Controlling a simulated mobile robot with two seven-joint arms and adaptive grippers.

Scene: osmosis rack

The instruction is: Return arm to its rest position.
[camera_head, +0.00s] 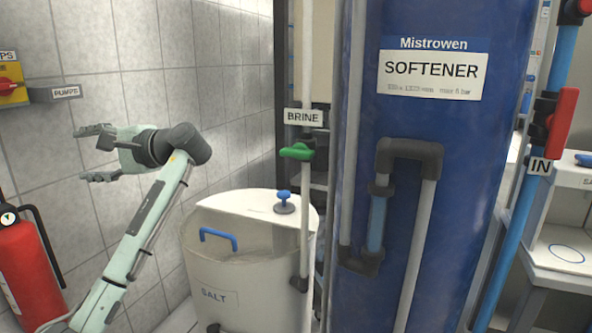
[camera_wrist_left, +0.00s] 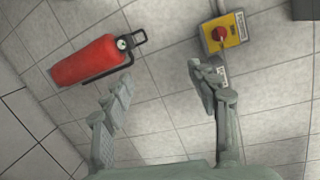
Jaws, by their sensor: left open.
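My left gripper (camera_head: 92,154) is at the left of the head view, raised in front of the tiled wall. My left arm (camera_head: 140,240) comes up from the bottom left and bends at a dark wrist joint. My right gripper is not in either view.
A red fire extinguisher (camera_head: 28,268) stands at lower left. A yellow switch box (camera_head: 12,90) and PUMPS label are on the wall near the fingers. A SALT bin (camera_head: 225,290) stands right of the arm. The blue SOFTENER tank (camera_head: 440,140), green BRINE valve (camera_head: 296,152) and red-handled IN valve (camera_head: 562,122) stand further right.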

